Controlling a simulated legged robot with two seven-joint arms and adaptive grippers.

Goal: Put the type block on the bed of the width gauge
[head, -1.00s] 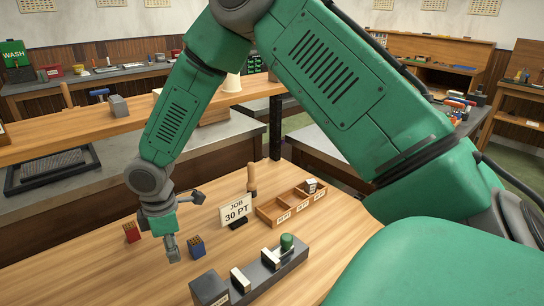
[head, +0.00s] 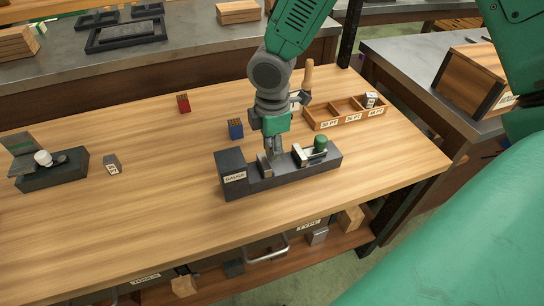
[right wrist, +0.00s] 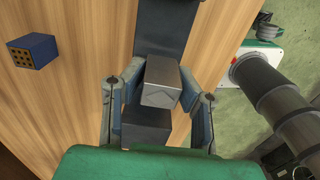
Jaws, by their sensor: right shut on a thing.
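The dark width gauge (head: 232,178), labelled GAUGE, stands on the wooden bench, with pale upright plates and a green knob (head: 320,142) at its right end. My right gripper (head: 273,151) is over the gauge's bed, between its left end block and the green knob. It is shut on a grey metal type block, which shows between the fingers in the right wrist view (right wrist: 161,84). My left gripper is not in view.
A blue block (head: 236,130) and a red block (head: 183,103) stand behind the gauge. A wooden compartment tray (head: 312,117) holds a small block (head: 371,100). A labelled grey block (head: 112,164) and a dark device (head: 50,172) stand at left. Open bench lies between.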

